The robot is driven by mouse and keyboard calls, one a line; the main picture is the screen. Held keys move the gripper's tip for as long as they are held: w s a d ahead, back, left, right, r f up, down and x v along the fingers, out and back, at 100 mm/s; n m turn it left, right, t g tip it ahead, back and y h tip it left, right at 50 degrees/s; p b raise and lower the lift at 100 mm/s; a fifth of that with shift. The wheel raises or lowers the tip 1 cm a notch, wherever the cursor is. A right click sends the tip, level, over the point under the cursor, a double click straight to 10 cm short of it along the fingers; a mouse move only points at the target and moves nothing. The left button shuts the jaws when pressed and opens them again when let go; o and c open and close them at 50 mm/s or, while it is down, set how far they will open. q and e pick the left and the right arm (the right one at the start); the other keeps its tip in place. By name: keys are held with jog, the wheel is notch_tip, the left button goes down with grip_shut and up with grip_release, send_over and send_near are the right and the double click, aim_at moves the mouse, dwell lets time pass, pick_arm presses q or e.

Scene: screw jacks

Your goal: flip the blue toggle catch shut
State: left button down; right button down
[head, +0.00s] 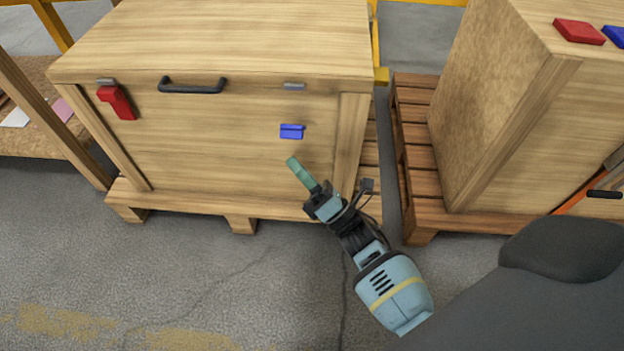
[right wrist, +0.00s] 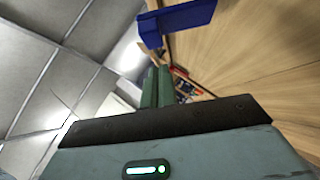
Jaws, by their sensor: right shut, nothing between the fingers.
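The blue toggle catch (head: 291,131) is on the front face of a wooden crate (head: 230,165), toward its right side. A small grey keeper (head: 294,86) sits above it near the lid edge, with a gap between the two. My right gripper (head: 293,163) is shut and empty, its fingertips just below the blue catch. In the right wrist view the blue catch (right wrist: 178,20) is beyond the shut fingers (right wrist: 157,85); I cannot tell whether they touch it. My left gripper is not in view.
A red catch (head: 118,101) is at the crate's left, below another grey keeper. A black handle (head: 193,86) is between them. A second crate (head: 510,120) stands on a pallet (head: 410,130) at the right. Grey floor in front is clear.

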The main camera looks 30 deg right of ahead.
aim_at(302, 126)
jog(key=shift+w+d+r, duration=0.65)
jog(key=shift+w+r, duration=0.2)
jog(key=shift+r, duration=0.15)
